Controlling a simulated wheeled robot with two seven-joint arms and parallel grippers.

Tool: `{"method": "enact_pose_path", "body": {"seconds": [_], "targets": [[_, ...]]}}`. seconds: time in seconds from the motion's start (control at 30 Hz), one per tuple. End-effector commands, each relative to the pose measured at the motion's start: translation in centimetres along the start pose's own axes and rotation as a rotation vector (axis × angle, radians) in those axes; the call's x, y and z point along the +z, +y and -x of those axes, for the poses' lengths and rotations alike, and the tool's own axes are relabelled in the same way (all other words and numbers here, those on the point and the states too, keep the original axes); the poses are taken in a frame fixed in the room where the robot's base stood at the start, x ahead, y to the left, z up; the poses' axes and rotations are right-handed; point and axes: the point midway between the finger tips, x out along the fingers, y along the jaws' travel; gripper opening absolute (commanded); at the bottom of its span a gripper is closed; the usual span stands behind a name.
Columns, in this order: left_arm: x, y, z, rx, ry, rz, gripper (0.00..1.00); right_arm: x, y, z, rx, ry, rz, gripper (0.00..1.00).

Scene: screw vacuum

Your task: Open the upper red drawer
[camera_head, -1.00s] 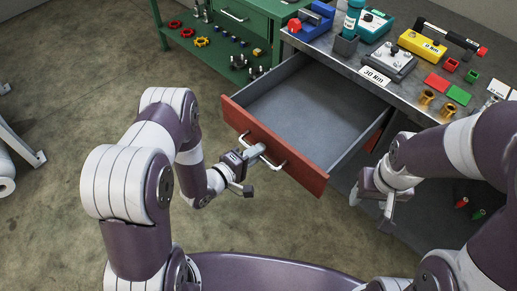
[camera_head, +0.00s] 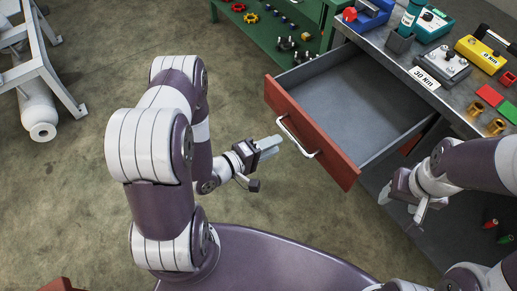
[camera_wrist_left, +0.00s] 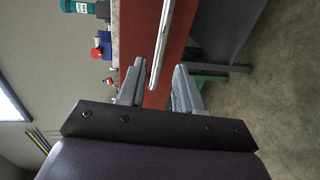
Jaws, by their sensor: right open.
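The upper red drawer (camera_head: 318,138) is pulled far out from the workbench, and its grey inside (camera_head: 350,98) is empty. Its white bar handle (camera_head: 297,138) is on the red front. My left gripper (camera_head: 274,147) is just left of the handle in the head view, apart from it. In the left wrist view, the fingers of my left gripper (camera_wrist_left: 157,88) are spread, with the handle (camera_wrist_left: 161,42) and red front (camera_wrist_left: 180,35) ahead of them. My right gripper (camera_head: 402,203) is open and empty, right of the drawer front and below the bench.
The workbench top (camera_head: 455,98) carries a torque tester (camera_head: 444,65), a yellow box (camera_head: 480,55), brass sockets (camera_head: 474,111) and coloured blocks. A green cabinet (camera_head: 300,15) stands behind. A white frame (camera_head: 40,65) is at far left.

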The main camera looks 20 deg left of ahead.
Motion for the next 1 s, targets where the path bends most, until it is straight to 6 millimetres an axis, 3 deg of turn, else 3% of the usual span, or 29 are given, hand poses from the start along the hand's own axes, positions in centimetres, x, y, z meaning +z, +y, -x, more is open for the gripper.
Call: {"method": "enact_pose_path", "body": {"seconds": [0.1,0.3,0.93,1.0], "targets": [[-0.2,0.1,2.9,0.001,0.008,0.003,0.35,0.0,0.0,0.3,0.000,0.000,0.000,0.59],[-0.1,0.0,5.2,0.001,0.002,0.000,0.35,-0.1,0.0,0.4,0.000,0.000,0.000,0.59],[0.0,0.0,5.5,-0.001,-0.001,-0.022,0.35,-0.1,0.0,0.4,0.000,0.000,0.000,0.59],[0.4,-1.8,5.6,-0.086,-0.022,-0.109,0.35,-0.1,0.0,0.4,0.000,0.000,0.000,0.59]]}}
